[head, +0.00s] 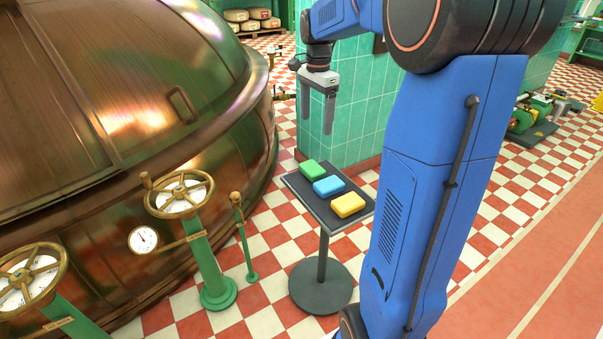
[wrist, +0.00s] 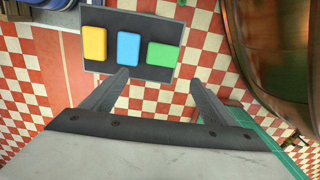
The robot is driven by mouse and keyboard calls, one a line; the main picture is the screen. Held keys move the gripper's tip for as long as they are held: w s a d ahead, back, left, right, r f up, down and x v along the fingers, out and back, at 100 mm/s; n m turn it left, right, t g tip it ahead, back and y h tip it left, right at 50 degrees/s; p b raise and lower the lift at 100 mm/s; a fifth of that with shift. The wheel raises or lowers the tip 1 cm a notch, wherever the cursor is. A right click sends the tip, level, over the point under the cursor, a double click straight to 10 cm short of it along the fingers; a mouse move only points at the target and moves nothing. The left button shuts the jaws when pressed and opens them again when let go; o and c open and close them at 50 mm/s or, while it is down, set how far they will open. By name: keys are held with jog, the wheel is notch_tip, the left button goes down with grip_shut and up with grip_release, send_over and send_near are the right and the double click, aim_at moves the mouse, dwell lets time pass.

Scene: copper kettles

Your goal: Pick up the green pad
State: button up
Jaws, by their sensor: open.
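The green pad (head: 312,170) lies flat on a small dark stand (head: 331,220), at the far end of a row of three. In the wrist view the green pad (wrist: 163,56) is the rightmost of the row. The blue pad (head: 329,186) is in the middle and the yellow pad (head: 348,205) is at the near end. My gripper (head: 329,117) points down above the stand, open and empty, apart from the pads. Nothing hides the green pad.
A large copper kettle (head: 120,100) fills the left, with handwheels on green posts (head: 205,260) before it. A green tiled pillar (head: 352,110) stands close behind my gripper. Checkered floor surrounds the stand's round base (head: 320,285).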

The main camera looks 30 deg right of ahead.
aim_at(312, 167)
jog(key=f, duration=1.1)
jog(key=w+f, duration=0.1)
jog(key=f, duration=0.5)
jog(key=shift+a+f, duration=0.2)
jog(key=shift+f, duration=0.1)
jog(key=c, duration=0.9)
